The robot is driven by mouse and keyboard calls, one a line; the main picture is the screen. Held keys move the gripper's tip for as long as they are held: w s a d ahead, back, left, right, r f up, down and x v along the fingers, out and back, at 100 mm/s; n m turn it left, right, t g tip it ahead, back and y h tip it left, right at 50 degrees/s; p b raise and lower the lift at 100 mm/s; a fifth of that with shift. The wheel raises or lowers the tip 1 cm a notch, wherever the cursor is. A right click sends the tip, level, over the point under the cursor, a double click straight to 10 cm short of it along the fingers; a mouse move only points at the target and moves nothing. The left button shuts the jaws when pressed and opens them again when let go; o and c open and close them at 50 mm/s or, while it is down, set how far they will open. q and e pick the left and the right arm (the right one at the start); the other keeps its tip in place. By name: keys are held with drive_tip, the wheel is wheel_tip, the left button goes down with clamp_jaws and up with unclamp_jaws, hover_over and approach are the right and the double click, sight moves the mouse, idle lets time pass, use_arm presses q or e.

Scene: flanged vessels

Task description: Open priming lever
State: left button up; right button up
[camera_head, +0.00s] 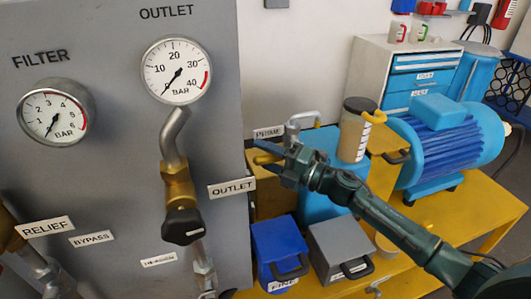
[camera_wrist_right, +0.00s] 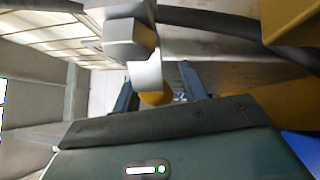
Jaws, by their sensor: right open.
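A PRIME label (camera_head: 268,132) sits at the right edge of the grey panel in the head view. Beside it, a yellow-ended lever (camera_head: 265,160) sticks out left of my right gripper (camera_head: 287,157), which hides much of it. In the right wrist view the open fingers of my right gripper (camera_wrist_right: 158,90) stand on either side of a yellow rounded end (camera_wrist_right: 156,98), partly covered by a pale grey metal piece (camera_wrist_right: 145,72). I cannot tell whether the fingers touch it. My left gripper is not in view.
The panel carries an outlet gauge (camera_head: 177,71), a filter gauge (camera_head: 55,111) and a black valve knob (camera_head: 184,226). Blue (camera_head: 279,250) and grey (camera_head: 340,248) boxes stand below my right arm. A blue motor (camera_head: 445,145) stands on the yellow bench (camera_head: 440,220).

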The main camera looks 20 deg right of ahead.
clamp_jaws()
idle(0.4)
